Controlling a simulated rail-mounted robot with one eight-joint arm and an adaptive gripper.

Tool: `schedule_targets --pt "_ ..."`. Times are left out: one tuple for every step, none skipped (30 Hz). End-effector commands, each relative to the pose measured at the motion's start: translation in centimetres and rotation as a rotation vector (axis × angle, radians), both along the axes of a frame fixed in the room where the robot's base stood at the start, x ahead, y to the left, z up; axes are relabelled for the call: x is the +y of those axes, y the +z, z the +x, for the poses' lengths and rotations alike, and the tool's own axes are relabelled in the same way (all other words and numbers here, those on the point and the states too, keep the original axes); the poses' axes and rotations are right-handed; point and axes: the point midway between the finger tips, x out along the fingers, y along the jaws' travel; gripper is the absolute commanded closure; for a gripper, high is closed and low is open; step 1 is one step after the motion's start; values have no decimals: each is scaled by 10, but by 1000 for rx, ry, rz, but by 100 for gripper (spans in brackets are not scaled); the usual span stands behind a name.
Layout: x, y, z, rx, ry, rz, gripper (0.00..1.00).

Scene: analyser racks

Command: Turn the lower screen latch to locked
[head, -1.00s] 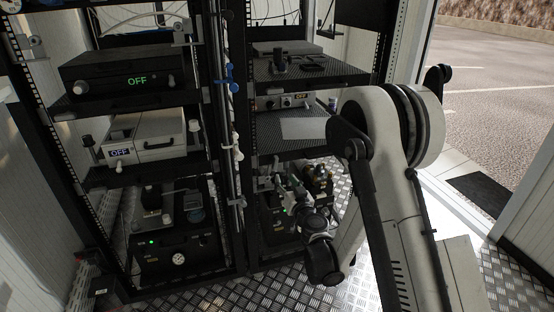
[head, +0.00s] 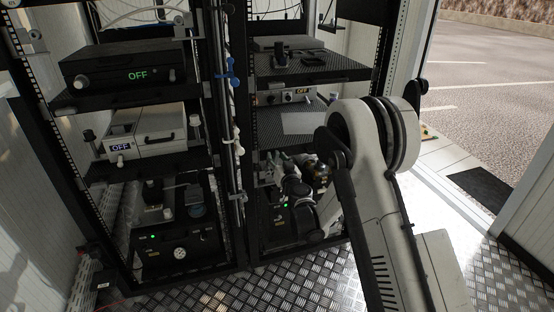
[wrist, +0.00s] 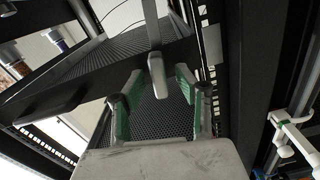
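In the wrist view, a grey lever (wrist: 153,38) with a blunt end sticks out over a black perforated shelf. It looks like the latch, but I cannot tell its locked or unlocked position. My gripper (wrist: 160,73) is open. Its two green-padded fingers stand on either side of the lever's end, with gaps visible on both sides. In the head view, my wrist is at the lower part of the right rack (head: 243,215), and the fingers are hard to make out there. The latch is not clearly visible in the head view.
A perforated shelf with a pale sheet (head: 304,123) is above my wrist. The left rack holds a black OFF unit (head: 115,75) and a white OFF unit (head: 145,133). Cables and a rack post stand close to the left. The metal floor (head: 205,292) in front is clear.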

Motion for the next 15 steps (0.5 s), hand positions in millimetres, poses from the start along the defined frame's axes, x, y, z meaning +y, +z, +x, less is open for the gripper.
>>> schedule_targets --pt "0 0 0 0 0 0 67" --pt "0 0 0 0 0 0 67" --pt "0 0 0 0 0 0 70" --pt "0 0 0 0 0 0 74" --pt "0 0 0 0 0 0 78" --pt "0 0 0 0 0 0 83" --pt "0 0 0 0 0 0 87" --pt "0 0 0 0 0 0 91" --pt "0 0 0 0 0 0 97" --pt "0 0 0 0 0 0 100" --pt "0 0 0 0 0 0 100" --pt "0 0 0 0 0 0 100" --pt "0 0 0 0 0 0 100" --pt "0 0 0 0 0 0 100" --pt "0 0 0 0 0 0 100"
